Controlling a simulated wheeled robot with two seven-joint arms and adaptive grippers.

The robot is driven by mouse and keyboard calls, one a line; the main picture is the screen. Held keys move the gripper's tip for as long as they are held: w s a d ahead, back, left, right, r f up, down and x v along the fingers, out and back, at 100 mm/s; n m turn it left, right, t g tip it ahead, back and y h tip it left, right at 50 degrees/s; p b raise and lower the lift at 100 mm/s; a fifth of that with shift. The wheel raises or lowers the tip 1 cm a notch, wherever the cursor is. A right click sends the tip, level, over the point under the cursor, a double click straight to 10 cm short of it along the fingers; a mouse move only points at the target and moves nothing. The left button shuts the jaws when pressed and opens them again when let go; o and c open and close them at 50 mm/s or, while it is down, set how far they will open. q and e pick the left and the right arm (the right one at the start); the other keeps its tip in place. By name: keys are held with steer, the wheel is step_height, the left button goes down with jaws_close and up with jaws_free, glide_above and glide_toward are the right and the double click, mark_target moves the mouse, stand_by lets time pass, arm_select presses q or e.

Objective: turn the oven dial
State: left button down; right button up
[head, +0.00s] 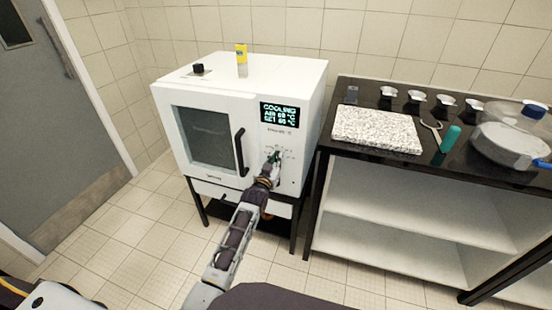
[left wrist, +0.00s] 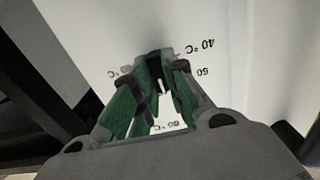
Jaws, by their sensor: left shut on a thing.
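The white oven (head: 300,90) stands on a dark stand against the tiled wall. Its display (head: 283,115) reads "COOLING" with further lines of figures below. My left gripper (head: 274,158) reaches the panel below the display and is shut on the dial, which it mostly hides in the head view. In the left wrist view the green-padded fingers (left wrist: 152,95) close around the dark dial (left wrist: 155,60). Printed marks such as 40 °C and 50 show around it. The dial's exact setting cannot be read. My right gripper is not in view.
The oven door (head: 208,137) is closed, with a black handle (head: 240,152) left of the dial. A yellow-topped bottle (head: 242,62) and a small black object (head: 199,68) are on top. A black counter (head: 345,88) with a speckled slab (head: 377,130) and pans stands at right.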

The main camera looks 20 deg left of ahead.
arm_select(q)
steer(key=shift+w+r, duration=0.1)
steer(key=shift+r, duration=0.25)
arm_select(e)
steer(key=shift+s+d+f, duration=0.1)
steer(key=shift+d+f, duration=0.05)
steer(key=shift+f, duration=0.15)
arm_select(q)
steer(key=c, duration=1.5)
jaws_free()
steer(key=shift+o, duration=0.2)
steer(key=shift+f, duration=0.1)
steer(key=shift+f, duration=0.15)
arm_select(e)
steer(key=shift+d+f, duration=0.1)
